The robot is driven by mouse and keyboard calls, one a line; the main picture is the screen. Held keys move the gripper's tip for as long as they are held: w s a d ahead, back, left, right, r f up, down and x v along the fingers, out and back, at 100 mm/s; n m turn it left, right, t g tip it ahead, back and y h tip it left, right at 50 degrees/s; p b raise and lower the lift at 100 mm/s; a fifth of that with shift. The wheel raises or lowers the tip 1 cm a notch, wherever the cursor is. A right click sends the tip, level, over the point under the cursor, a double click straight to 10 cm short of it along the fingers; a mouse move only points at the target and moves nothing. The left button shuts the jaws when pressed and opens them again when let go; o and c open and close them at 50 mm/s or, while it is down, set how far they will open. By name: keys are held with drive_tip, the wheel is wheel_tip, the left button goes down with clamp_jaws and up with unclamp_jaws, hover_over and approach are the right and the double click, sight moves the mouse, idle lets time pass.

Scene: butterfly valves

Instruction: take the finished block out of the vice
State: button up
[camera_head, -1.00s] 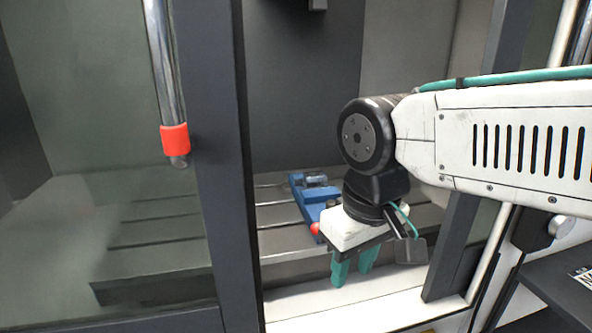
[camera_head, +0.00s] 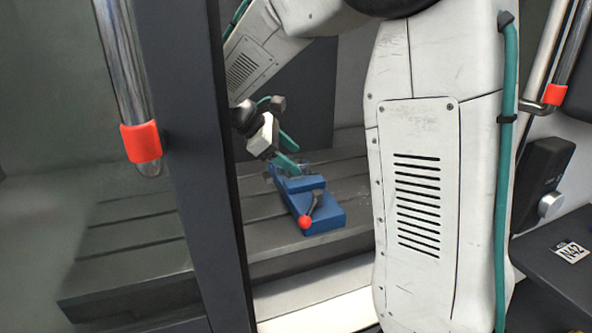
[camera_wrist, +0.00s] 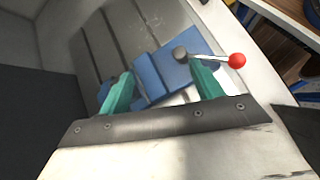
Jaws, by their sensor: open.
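The blue vice (camera_head: 322,212) sits on the grey slotted bed inside the machine, with a red-knobbed handle (camera_head: 305,221) at its near end. My gripper (camera_head: 289,152) is open, tilted, with its teal fingers at the far end of the vice. In the wrist view, the vice (camera_wrist: 152,76) lies between and beyond the open fingers of my gripper (camera_wrist: 163,84), and the red knob (camera_wrist: 236,61) is to the right. I cannot make out the finished block clearly; the fingers cover much of the far jaw area. I cannot tell whether a finger touches anything.
A dark door frame post (camera_head: 205,180) stands left of my arm, with a metal handle with a red band (camera_head: 141,142). The slotted bed (camera_head: 140,245) is bare left of the vice. A dark shelf with an N42 label (camera_head: 570,252) is at the right.

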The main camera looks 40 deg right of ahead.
sight(295, 162)
drive_tip(key=w+d+f+n+h, duration=0.2)
drive_tip(key=w+f+n+h, duration=0.25)
drive_tip(key=w, duration=0.65)
drive_tip(key=shift+y, duration=0.35)
drive_tip(key=x, duration=0.8)
drive_tip(key=shift+w+d+f, duration=0.1)
drive_tip(key=shift+w+f, duration=0.15)
drive_tip(key=shift+f, duration=0.25)
drive_tip(key=c, duration=1.3)
